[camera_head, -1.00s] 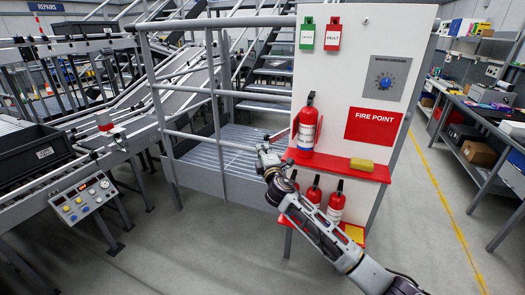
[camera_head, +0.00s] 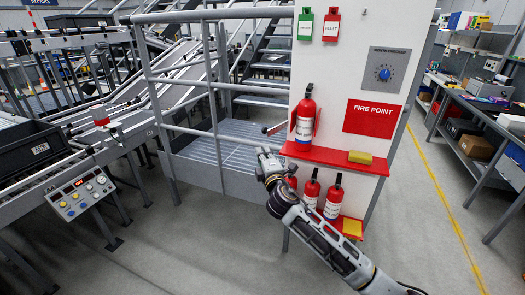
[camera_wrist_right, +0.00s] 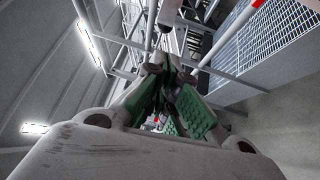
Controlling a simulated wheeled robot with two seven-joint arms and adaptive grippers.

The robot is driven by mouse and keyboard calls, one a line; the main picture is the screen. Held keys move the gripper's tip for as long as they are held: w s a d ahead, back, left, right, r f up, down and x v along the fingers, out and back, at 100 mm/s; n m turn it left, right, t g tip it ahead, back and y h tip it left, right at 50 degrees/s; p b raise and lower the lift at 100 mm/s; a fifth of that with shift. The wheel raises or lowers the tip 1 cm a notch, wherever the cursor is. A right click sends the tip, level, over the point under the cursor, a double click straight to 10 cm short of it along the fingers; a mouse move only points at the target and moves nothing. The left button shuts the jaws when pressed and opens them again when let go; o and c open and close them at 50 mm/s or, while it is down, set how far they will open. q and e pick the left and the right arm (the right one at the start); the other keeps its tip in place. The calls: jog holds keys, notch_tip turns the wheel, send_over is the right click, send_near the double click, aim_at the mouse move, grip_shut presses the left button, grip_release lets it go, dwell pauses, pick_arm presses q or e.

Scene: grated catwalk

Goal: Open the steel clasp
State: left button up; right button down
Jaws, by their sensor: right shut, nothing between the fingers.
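I cannot clearly make out a steel clasp in either view. A thin grey lever with a red part (camera_head: 275,128) sticks out at the left edge of the white fire point panel (camera_head: 345,60), beside the upper red fire extinguisher (camera_head: 305,120). My right gripper (camera_head: 264,153) is just below this lever, left of the red shelf's edge, and looks empty. In the right wrist view the fingers (camera_wrist_right: 165,65) are shut, with green pads, and a pale rounded bar end (camera_wrist_right: 168,14) shows beyond the tips. My left gripper is not in view.
The red shelf (camera_head: 330,157) holds the extinguisher and a yellow block (camera_head: 360,157); more extinguishers stand below. Grey railing (camera_head: 213,110) and a grated step (camera_head: 220,150) lie left of my gripper. A conveyor and control box (camera_head: 82,193) are farther left.

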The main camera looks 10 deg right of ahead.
jog(key=shift+s+a+f, duration=0.15)
jog(key=shift+s, duration=1.45)
